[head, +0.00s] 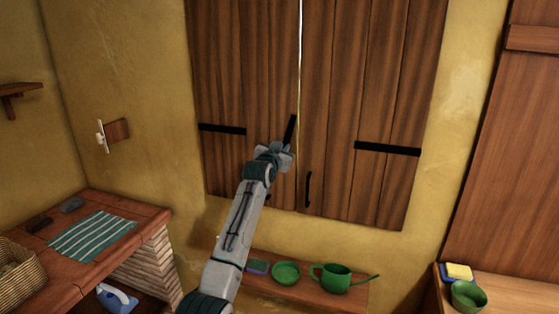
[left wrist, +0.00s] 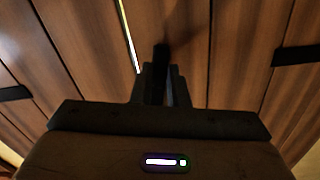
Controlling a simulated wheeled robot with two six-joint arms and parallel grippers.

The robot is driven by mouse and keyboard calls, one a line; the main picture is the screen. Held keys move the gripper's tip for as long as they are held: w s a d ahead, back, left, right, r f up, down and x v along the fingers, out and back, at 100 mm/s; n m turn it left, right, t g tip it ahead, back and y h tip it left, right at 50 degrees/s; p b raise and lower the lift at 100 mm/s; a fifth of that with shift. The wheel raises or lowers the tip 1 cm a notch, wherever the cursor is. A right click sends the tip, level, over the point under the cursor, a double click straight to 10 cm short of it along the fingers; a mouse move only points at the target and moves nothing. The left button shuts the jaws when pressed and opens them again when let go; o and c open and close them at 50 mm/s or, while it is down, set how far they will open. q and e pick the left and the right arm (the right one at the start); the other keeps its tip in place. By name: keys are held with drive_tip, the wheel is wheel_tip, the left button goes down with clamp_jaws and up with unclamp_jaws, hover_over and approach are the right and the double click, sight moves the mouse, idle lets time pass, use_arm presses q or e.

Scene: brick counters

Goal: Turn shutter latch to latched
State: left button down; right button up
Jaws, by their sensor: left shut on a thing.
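The wooden shutters (head: 340,100) are two brown plank leaves with a thin bright gap between them. The black shutter latch (head: 292,130) is a bar on the left leaf near the gap, tilted slightly off vertical, its upper end leaning right. My left gripper (head: 276,152) is at the lower part of the latch. In the left wrist view the latch (left wrist: 161,62) stands between the fingers of the left gripper (left wrist: 158,85), which is shut on it. The gripper hides the latch's lower part in the head view. My right gripper is not in view.
A black handle (head: 308,190) is on the right leaf. Below, a sill (head: 300,290) holds a green plate (head: 286,273), a green pot (head: 332,277) and a sponge (head: 257,266). A brick counter (head: 150,215) stands at left. A wooden counter (head: 520,297) is at right.

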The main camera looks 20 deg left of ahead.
use_arm(q)
drive_tip(key=shift+d+f+m+b, duration=0.15)
drive_tip(key=shift+m+b, duration=1.65)
drive_tip(key=shift+m, duration=2)
drive_tip(key=shift+d+f+m+b, duration=0.1)
drive_tip(key=shift+m+b, duration=1.65)
drive_tip(key=shift+m, duration=2.05)
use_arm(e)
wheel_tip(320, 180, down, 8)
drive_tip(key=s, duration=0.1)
use_arm(q)
drive_tip(key=c, duration=1.4)
unclamp_jaws()
drive_tip(key=shift+c, duration=0.2)
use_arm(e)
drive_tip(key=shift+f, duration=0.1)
use_arm(q)
drive_tip(key=shift+s, duration=0.1)
